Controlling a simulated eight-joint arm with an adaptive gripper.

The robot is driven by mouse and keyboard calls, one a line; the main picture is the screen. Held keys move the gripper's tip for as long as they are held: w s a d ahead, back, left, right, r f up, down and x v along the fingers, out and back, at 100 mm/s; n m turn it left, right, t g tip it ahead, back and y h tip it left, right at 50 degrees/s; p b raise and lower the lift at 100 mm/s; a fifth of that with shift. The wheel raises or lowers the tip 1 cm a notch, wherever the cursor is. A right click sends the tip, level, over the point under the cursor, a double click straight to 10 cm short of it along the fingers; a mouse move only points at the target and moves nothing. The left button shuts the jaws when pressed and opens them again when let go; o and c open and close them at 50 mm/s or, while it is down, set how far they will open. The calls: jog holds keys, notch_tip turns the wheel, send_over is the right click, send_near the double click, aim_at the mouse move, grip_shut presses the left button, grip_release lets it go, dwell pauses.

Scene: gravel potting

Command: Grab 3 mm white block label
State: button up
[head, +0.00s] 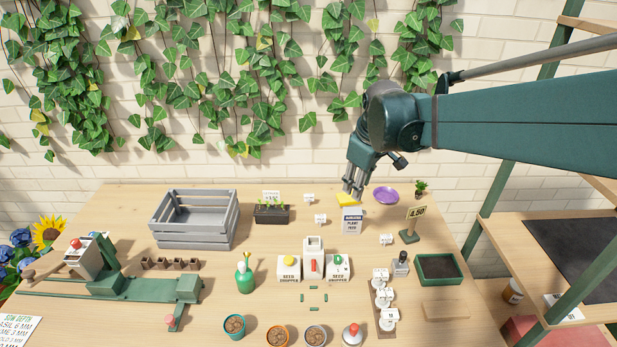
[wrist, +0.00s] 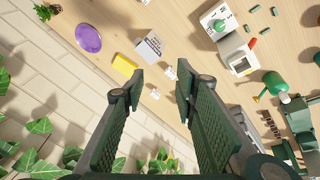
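Small white block labels lie loose on the table: one at the back (head: 309,197), one slightly nearer (head: 320,219), and one to the right (head: 386,239). More stand on a brown wooden strip (head: 385,297) at the front right. Their print is too small to read, so I cannot tell which says 3 mm. My gripper (head: 357,178) is raised above the table's back edge, near a yellow block. In the wrist view its fingers (wrist: 160,76) are spread with nothing between them. Two white blocks show beyond and between the fingertips there, one nearer the tips (wrist: 170,73) and one lower (wrist: 155,94).
A grey box (head: 352,222), the yellow block (head: 347,198) and a purple dish (head: 386,196) stand near my gripper. A black planter (head: 272,214) and grey crate (head: 196,218) are left. A price sign (head: 412,226) stands right. Some bare table surrounds the back blocks.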

jog(key=w+a+f+n+g+p, duration=0.1)
jog(key=w+a+f+n+p, duration=0.15)
jog(key=w, duration=0.45)
jog(key=w+a+f+n+g+p, duration=0.1)
jog(key=w+a+f+n, duration=0.15)
jog(key=w, duration=0.45)
jog(key=n+g+p, duration=0.1)
jog(key=n+p, duration=0.3)
send_over(312, 200)
jog(key=f, duration=1.1)
jog(key=shift+w+d, duration=0.35)
jog(key=shift+d, duration=0.05)
jog(key=shift+w+a+f+g, duration=0.2)
jog(key=shift+w+f+g, duration=0.1)
jog(key=shift+f, duration=0.25)
jog(key=shift+f, duration=1.3)
jog(key=shift+s, duration=0.1)
jog(key=shift+a+f+b, duration=0.1)
jog(key=shift+f+b, duration=0.3)
jog(key=shift+f, duration=2.2)
